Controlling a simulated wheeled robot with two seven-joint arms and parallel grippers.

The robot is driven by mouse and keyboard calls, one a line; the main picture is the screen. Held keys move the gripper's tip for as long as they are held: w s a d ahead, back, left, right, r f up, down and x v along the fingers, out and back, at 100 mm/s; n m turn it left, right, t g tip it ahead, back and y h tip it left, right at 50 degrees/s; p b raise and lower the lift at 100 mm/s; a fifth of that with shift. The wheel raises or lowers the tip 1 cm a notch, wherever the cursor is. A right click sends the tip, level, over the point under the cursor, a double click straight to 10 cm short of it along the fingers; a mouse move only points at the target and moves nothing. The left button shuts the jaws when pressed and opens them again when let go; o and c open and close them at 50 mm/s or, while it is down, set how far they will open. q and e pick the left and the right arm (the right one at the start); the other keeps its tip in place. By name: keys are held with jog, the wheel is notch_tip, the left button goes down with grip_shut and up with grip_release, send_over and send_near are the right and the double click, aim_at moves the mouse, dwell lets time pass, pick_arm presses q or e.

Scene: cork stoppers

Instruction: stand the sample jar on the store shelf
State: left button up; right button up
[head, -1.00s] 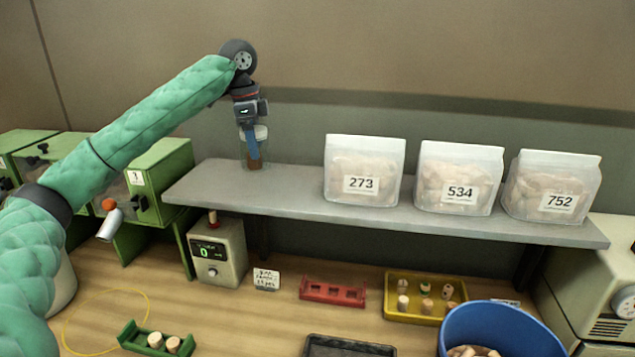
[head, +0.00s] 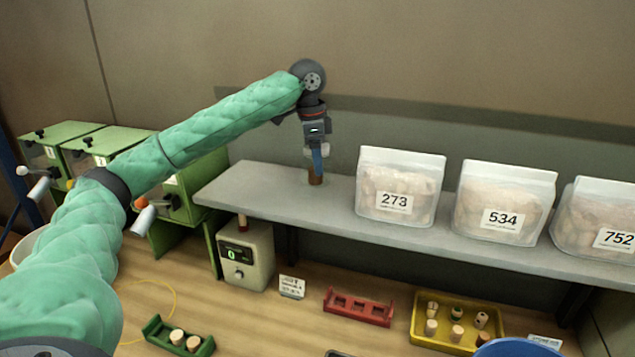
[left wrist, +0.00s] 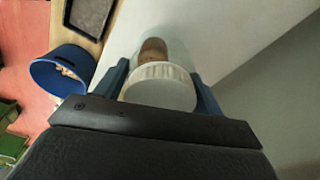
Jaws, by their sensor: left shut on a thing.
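The sample jar is clear with a white lid and brown corks inside. In the head view the jar (head: 315,179) is upright over the left part of the grey store shelf (head: 262,190), left of the bag marked 273. My left gripper (head: 317,163) points down and is shut on it. I cannot tell whether the jar's base touches the shelf. In the left wrist view the jar's white lid (left wrist: 160,92) sits between the blue fingers of my left gripper (left wrist: 162,82). My right gripper is not in view.
Bags marked 273 (head: 400,190), 534 (head: 503,205) and 752 (head: 600,215) stand on the shelf to the right. Bare shelf lies around the jar. Below are a scale (head: 246,254), a red rack (head: 358,307), a yellow tray (head: 415,328) and a blue tub (head: 515,348).

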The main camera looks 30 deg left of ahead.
aim_at(316, 180)
pick_arm(q)
jog(key=shift+s+a+f+p, duration=0.15)
jog(key=shift+f+p, duration=0.1)
jog(key=shift+f, duration=0.35)
jog(key=shift+s+f+p, duration=0.15)
jog(key=shift+f+p, duration=0.05)
jog(key=shift+f, duration=0.35)
notch_tip(316, 180, down, 3)
jog(key=shift+w+f+p, duration=0.15)
jog(key=shift+f+p, duration=0.05)
jog(key=shift+p, duration=0.75)
jog(key=shift+f, duration=0.25)
jog(key=o, duration=1.1)
jog(key=shift+f, duration=0.15)
